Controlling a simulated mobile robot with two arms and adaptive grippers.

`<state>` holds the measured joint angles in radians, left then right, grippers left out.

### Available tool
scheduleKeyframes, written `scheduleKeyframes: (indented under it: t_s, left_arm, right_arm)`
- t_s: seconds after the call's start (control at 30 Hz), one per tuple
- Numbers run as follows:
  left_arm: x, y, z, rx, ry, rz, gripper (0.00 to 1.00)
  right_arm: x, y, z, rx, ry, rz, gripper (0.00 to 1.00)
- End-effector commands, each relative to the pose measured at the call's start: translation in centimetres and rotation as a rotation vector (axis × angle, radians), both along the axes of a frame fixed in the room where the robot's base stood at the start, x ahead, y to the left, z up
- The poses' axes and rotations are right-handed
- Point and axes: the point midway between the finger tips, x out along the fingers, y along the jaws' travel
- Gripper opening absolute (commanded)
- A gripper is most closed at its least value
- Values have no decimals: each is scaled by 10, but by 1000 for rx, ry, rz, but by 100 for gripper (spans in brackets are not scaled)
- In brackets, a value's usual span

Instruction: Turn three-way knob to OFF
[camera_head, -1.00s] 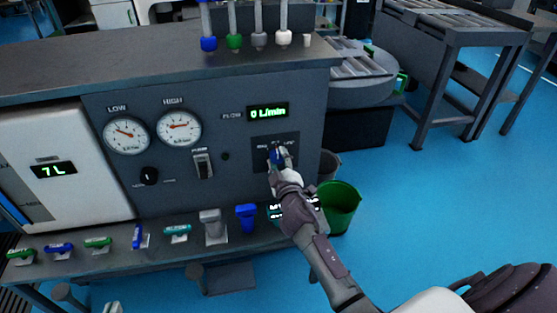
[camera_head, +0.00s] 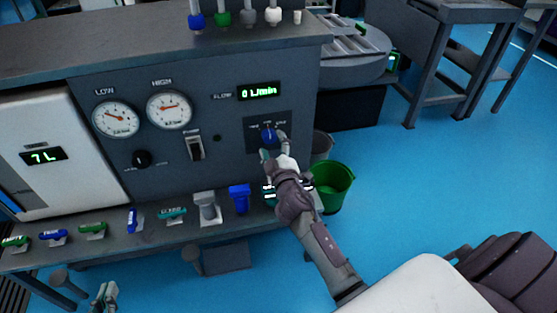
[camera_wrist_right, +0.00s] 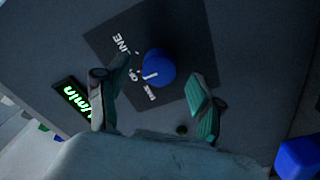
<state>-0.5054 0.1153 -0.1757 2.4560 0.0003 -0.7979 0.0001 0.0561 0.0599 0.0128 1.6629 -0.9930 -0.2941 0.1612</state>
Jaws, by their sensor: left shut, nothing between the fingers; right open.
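The three-way knob (camera_head: 268,135) is blue and sits on a dark square plate under the flow display. In the right wrist view the knob (camera_wrist_right: 160,67) has a white mark that appears to point at the middle label, which starts with O and is partly hidden. My right gripper (camera_head: 275,151) is open in front of the knob. In the wrist view its fingers (camera_wrist_right: 152,103) are spread to either side, apart from the knob. My left gripper (camera_head: 105,294) is shut and empty at the lower left, away from the panel.
The flow display (camera_head: 260,91) reads 0 L/min. A pump switch (camera_head: 194,147), a black knob (camera_head: 142,159) and two gauges sit left on the panel. Several handles line the shelf (camera_head: 110,252) below. A green bucket (camera_head: 333,187) stands on the floor at right.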

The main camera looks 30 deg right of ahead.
Motion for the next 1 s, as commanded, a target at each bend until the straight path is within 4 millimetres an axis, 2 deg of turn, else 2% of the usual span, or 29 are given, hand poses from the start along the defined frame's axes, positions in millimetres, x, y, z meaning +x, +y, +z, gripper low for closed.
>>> scheduleKeyframes:
  t_s: [0.03,0.2,0.4,0.6,1.0]
  left_arm:
    - [0,0,0,-1,1,0,0]
    - [0,-1,-1,-1,2,0,0]
    - [-1,-1,-1,-2,2,0,0]
    - [-1,-1,-1,-2,3,0,0]
    - [-1,-1,-1,-2,3,0,0]
  right_arm:
    - [-12,4,-2,3,2,1,67]
    - [-49,13,-2,3,3,-2,67]
    - [-79,21,-1,2,2,0,67]
    - [-91,24,0,0,1,-1,67]
    - [-91,25,0,-1,0,0,67]
